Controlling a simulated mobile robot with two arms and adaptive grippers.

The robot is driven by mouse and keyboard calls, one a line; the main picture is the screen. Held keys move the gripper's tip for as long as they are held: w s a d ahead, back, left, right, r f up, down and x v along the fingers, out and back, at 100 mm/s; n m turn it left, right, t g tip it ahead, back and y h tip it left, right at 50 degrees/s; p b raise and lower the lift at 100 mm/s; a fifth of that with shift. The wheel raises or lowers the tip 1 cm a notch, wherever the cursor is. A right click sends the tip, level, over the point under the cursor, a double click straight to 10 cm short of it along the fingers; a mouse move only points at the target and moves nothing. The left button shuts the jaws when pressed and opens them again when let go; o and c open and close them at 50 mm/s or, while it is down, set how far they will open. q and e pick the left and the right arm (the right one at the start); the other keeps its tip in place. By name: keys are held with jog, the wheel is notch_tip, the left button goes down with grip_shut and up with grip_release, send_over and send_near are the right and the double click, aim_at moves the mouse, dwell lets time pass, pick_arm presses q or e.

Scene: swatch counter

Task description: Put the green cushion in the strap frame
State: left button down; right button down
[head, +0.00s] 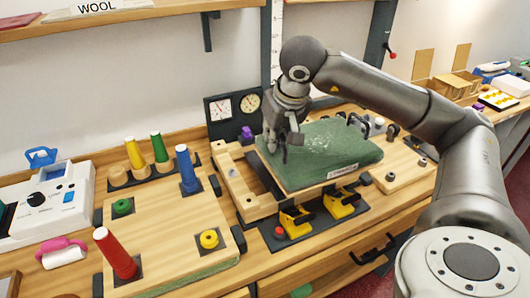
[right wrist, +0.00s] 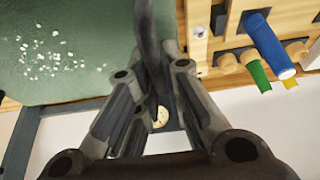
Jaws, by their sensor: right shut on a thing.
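The green cushion (head: 335,150), with pale specks on top and a white label on its front edge, lies over the wooden strap frame (head: 236,182). The frame's left end and a dark gap beside the cushion show bare. The cushion also fills the upper left of the right wrist view (right wrist: 60,60). My right gripper (head: 281,140) is above the cushion's left edge, pointing down. In the right wrist view its fingers (right wrist: 158,112) are closed around a dark strap (right wrist: 147,35) that runs up along the cushion's edge. My left gripper is not in view.
Two yellow clamps (head: 296,219) sit at the frame's front. A pegboard (head: 165,235) with coloured cones stands left, near a white device (head: 50,205). Two dials (head: 235,107) stand behind. A board with small fittings (head: 405,170) lies right.

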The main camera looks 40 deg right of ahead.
jog(key=w+f+p, duration=0.1)
jog(key=w, duration=0.1)
jog(key=w+f+p, duration=0.1)
jog(key=w, duration=0.2)
jog(key=w+f+p, duration=0.1)
jog(key=w, duration=0.2)
jog(key=shift+d, duration=0.2)
jog(key=w+a+p+x, duration=0.1)
jog(key=p+x, duration=0.2)
jog(key=x, duration=0.7)
jog(key=shift+w+p, duration=0.3)
jog(key=shift+w, duration=0.05)
jog(key=shift+d+f, duration=0.15)
jog(key=shift+f, duration=0.1)
jog(key=c, duration=1.5)
grip_release()
jog(key=shift+c, duration=0.2)
jog(key=shift+r, duration=0.1)
